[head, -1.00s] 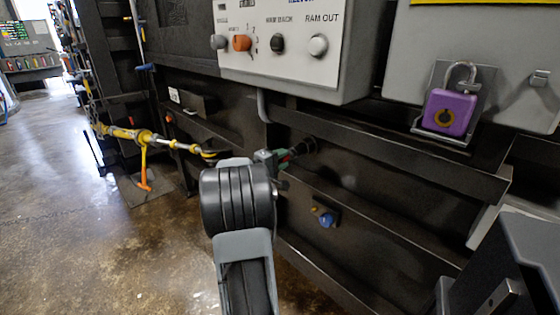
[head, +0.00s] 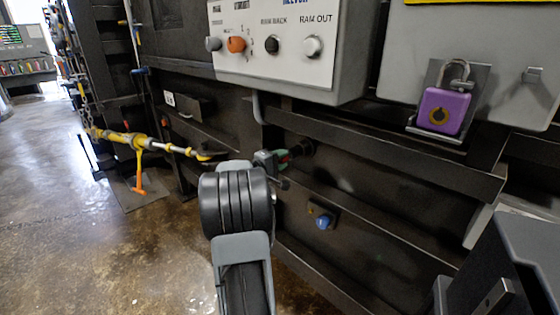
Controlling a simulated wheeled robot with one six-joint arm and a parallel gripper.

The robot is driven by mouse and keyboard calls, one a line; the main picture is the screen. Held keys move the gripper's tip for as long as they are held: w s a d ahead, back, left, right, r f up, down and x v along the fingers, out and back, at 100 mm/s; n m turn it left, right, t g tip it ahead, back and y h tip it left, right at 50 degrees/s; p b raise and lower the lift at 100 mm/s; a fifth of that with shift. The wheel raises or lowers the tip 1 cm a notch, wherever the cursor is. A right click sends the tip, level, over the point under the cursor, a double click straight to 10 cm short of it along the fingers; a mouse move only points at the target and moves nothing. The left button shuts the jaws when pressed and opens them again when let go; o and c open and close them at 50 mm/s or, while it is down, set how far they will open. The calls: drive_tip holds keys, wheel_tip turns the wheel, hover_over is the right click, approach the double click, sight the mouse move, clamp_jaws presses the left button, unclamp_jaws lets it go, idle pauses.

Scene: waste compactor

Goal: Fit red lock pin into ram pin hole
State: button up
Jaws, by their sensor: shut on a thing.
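My gripper (head: 275,160) is at the end of my arm, close to the dark machine wall, and mostly hidden behind my own wrist. Most of the pin is hidden or too small to make out. Its far end points at a dark round collar (head: 307,147) on the wall, which looks like the ram pin hole. I cannot tell whether the pin's tip is inside the hole or just in front of it.
A control box (head: 290,55) with knobs overhangs the wall above my gripper. A purple padlock (head: 440,108) hangs at the right. A blue knob (head: 323,222) sticks out below the collar. A yellow bar (head: 130,138) runs out at the left.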

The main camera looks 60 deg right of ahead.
drive_tip(key=o, duration=1)
drive_tip(key=shift+c, duration=0.4)
drive_tip(key=b+v, duration=0.3)
drive_tip(key=v, duration=0.4)
drive_tip(key=shift+r, duration=0.1)
idle(0.4)
